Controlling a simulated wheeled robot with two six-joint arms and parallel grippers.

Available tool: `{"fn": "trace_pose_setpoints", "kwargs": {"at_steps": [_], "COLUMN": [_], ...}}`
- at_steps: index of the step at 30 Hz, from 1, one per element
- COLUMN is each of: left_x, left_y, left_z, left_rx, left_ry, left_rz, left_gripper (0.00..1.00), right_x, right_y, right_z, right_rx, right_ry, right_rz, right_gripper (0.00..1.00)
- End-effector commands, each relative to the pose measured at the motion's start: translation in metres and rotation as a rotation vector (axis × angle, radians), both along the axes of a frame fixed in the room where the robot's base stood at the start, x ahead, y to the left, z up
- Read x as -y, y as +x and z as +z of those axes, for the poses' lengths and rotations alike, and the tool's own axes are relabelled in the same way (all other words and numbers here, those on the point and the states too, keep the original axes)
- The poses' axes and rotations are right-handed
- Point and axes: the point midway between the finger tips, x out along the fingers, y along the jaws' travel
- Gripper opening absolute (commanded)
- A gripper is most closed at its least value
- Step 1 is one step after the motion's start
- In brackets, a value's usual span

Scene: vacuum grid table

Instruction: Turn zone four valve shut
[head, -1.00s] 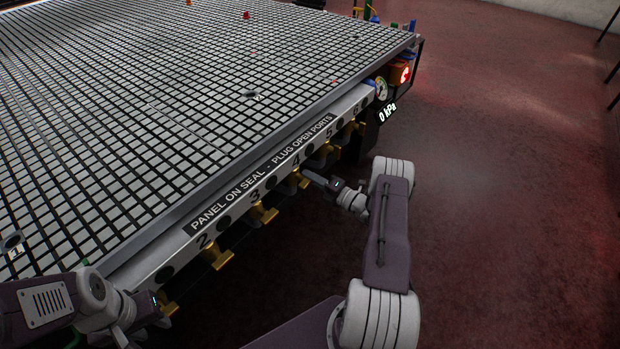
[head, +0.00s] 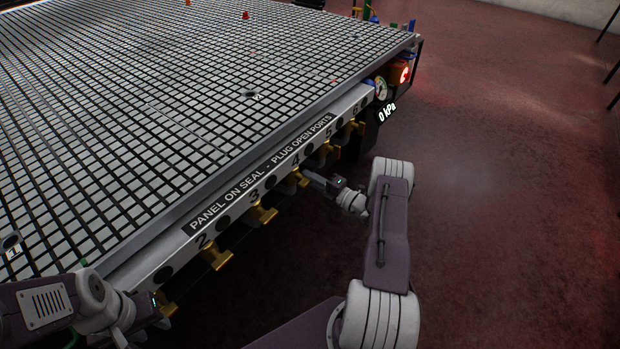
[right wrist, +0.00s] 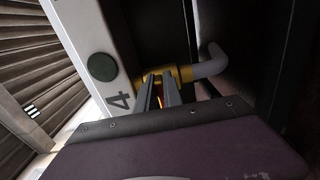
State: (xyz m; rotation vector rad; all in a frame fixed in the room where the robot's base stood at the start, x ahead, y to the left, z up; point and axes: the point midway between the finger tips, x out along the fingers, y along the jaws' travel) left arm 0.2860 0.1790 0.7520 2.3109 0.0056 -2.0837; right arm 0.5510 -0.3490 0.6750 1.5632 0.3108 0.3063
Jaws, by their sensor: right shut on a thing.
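The zone four valve is a small brass valve (head: 297,178) under the number 4 on the table's front rail. In the right wrist view its yellow body (right wrist: 182,74) shows beside the printed 4, with a grey pipe behind it. My right gripper (head: 308,180) is shut on the valve's handle; in the right wrist view its fingers (right wrist: 163,92) hide most of the handle, so its angle is hard to tell. My left gripper (head: 150,308) is at the lower left, near the brass valve at the rail's near end; its fingers are not clear.
Other brass valves, such as the one by number 3 (head: 263,212) and the one by number 2 (head: 216,254), hang along the rail. The grid table (head: 180,100) fills the left. A gauge (head: 381,90) and a 0 kPa display (head: 388,111) sit at the corner. Floor at right is clear.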

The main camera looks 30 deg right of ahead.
Motion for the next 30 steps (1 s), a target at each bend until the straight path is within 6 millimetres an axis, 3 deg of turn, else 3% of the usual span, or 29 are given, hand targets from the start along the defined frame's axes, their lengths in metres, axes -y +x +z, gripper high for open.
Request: {"fn": "trace_pose_setpoints", "kwargs": {"at_steps": [1, 3, 4, 14, 24, 30], "left_x": [0.000, 0.000, 0.000, 0.000, 0.000, 0.000], "left_y": [0.000, 0.000, 0.000, 0.000, 0.000, 0.000], "left_z": [0.000, 0.000, 0.000, 0.001, 0.011, 0.012], "left_rx": [0.000, 0.000, 0.000, 0.000, 0.000, 0.000], "left_ry": [0.000, 0.000, 0.000, 0.000, 0.000, 0.000], "left_rz": [0.000, 0.000, 0.000, 0.000, 0.000, 0.000], "left_gripper": [0.36, 0.36, 0.36, 0.36, 0.36, 0.36], "right_x": [0.000, 0.000, 0.000, 0.002, 0.029, 0.035], "right_y": [-0.001, -0.001, 0.000, -0.003, -0.066, -0.084], "right_z": [-0.001, -0.001, -0.001, 0.000, 0.001, -0.001], "right_rx": [-0.003, -0.003, -0.003, -0.001, -0.002, -0.002], "right_ry": [0.003, 0.003, 0.002, 0.001, 0.002, 0.002], "right_rz": [-0.001, -0.001, -0.001, -0.002, -0.006, -0.002], "right_gripper": [0.00, 0.28, 0.33, 0.33, 0.33, 0.33]}}
